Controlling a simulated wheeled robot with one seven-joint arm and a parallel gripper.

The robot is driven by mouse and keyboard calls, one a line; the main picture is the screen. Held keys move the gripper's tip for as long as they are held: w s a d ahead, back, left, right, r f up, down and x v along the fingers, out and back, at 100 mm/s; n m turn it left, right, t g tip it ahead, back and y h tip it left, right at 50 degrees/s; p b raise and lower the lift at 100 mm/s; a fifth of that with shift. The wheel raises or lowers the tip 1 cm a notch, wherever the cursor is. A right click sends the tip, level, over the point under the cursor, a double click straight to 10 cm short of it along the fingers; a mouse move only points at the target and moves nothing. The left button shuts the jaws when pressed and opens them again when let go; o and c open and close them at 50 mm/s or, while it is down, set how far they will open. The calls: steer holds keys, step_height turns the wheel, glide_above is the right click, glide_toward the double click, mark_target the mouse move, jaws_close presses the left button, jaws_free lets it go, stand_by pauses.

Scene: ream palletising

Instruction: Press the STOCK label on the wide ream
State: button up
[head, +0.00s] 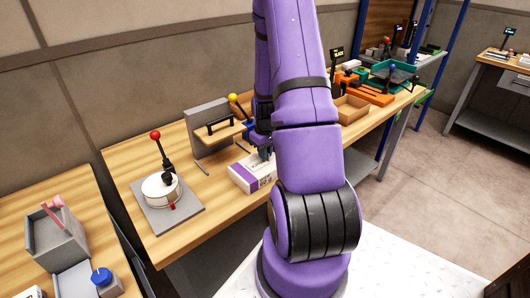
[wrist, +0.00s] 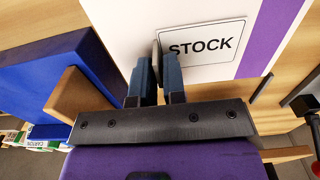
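The wide ream (head: 248,176) is a white pack with a purple band, lying on the wooden bench in the head view. It also shows in the wrist view (wrist: 120,25) from close by. The STOCK label (wrist: 203,44) is a white rectangle with a black border, lying on the ream's white face beside the purple band. My gripper (wrist: 162,62) has its fingers over the label's left edge, covering part of it. The fingers are close together with a thin grey piece at their tips. I cannot tell whether they touch the label. In the head view my arm partly hides the ream.
A grey stand with a wooden shelf (head: 218,132) stands behind the ream. A round white device with a red-knobbed lever (head: 160,188) is to the left. A cardboard tray (head: 351,108) and orange tools (head: 371,94) are to the right. A blue block (wrist: 45,75) is at left in the wrist view.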

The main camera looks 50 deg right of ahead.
steer(key=o, duration=0.3)
steer(key=shift+r, duration=0.1)
step_height(320, 180, up, 11)
steer(key=shift+f, duration=0.2)
stand_by(0.3)
steer(key=w+a+r+n+t+h, duration=0.1)
steer(key=a+r+t, duration=0.1)
steer(key=a+r, duration=1.55)
steer(key=s+a+r+n+t+y, duration=0.1)
steer(key=s+a+r+t, duration=0.2)
steer(key=s+a+r, duration=0.6)
steer(key=s+a, duration=0.3)
steer(key=a, duration=0.1)
steer(key=shift+s+r+n, duration=0.2)
steer(key=shift+n, duration=0.1)
